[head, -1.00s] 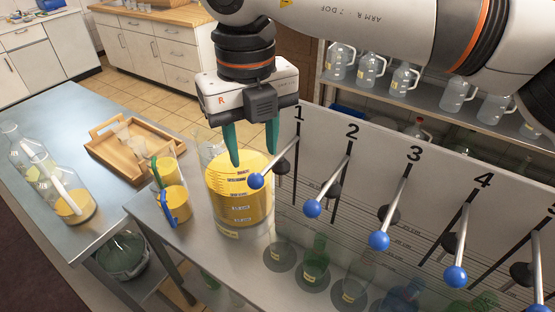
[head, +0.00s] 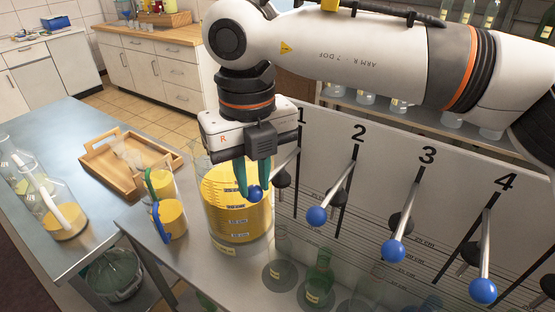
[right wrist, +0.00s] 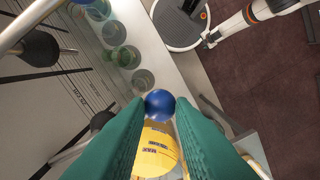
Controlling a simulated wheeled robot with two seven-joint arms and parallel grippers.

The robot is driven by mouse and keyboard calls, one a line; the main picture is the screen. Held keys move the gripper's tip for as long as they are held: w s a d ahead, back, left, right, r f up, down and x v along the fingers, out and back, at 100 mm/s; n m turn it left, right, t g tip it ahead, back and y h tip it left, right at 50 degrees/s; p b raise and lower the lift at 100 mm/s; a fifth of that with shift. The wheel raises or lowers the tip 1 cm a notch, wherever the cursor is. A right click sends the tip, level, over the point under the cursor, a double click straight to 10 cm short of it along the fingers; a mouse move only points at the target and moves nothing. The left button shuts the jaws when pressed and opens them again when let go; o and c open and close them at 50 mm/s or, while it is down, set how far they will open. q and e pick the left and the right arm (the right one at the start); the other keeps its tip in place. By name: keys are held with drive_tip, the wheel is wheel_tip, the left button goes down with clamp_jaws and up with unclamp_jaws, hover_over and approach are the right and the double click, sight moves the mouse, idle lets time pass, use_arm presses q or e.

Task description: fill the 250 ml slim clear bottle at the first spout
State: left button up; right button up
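My right gripper (head: 253,190) is shut on the blue ball knob (head: 256,194) of the lever under number 1. The knob also shows between the green fingertips in the right wrist view (right wrist: 160,104).
More blue-knobbed levers (head: 317,216) stand to the right along the numbered panel (head: 390,160). A green bottle (head: 318,280) is beside the clear one. Jugs with yellow liquid (head: 168,219) and a wooden tray (head: 97,166) are on the left.

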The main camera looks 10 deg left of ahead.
wheel_tip(320, 180, down, 9)
drive_tip(key=b, duration=0.8)
drive_tip(key=shift+f+b, duration=0.3)
drive_tip(key=shift+b, duration=0.05)
drive_tip(key=shift+f+b, duration=0.25)
drive_tip(key=shift+b, duration=0.05)
idle(0.3)
idle(3.2)
drive_tip(key=shift+r+p, duration=0.35)
drive_tip(key=shift+r, duration=0.15)
clamp_jaws()
wheel_tip(320, 180, up, 12)
drive_tip(key=p, duration=0.7)
drive_tip(key=shift+f, duration=0.15)
drive_tip(key=shift+c, duration=0.2)
unclamp_jaws()
